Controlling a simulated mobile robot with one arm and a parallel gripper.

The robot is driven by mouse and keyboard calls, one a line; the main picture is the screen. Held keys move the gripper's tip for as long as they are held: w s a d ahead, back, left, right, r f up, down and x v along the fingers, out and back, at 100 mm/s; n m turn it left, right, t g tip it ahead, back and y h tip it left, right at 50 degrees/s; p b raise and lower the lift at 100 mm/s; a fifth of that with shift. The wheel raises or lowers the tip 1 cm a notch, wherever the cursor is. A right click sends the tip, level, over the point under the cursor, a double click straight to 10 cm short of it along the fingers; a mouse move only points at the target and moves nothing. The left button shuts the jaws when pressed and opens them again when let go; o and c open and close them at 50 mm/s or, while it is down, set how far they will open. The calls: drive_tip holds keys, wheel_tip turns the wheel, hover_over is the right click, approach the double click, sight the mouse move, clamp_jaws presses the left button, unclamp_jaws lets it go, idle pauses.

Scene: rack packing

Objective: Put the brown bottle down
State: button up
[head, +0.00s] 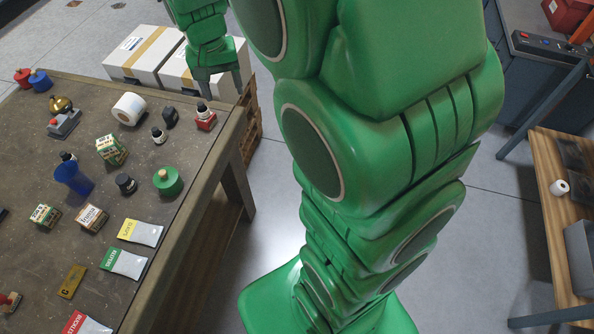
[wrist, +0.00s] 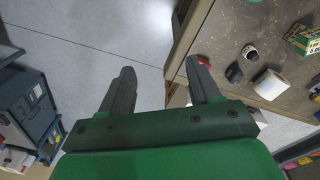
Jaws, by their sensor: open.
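My gripper (head: 221,87) is open, its fingers apart with nothing between them, beyond the far right corner of the brown table (head: 205,160). Another small dark bottle with a pale label (head: 158,136) stands upright farther in, and shows in the wrist view (wrist: 250,52). I cannot tell which is the brown bottle.
Open floor lies right of the table.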

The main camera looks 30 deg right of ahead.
drive_tip(key=s+d+r+n+g, duration=0.1)
drive_tip(key=s, duration=1.3)
drive_tip(key=s+d+r+n+g, duration=0.1)
drive_tip(key=s+r+n, duration=0.1)
drive_tip(key=s, duration=1.3)
drive_tip(key=shift+s+d+r+y, duration=0.2)
drive_tip(key=shift+s+y, duration=0.05)
drive_tip(key=shift+y, duration=0.05)
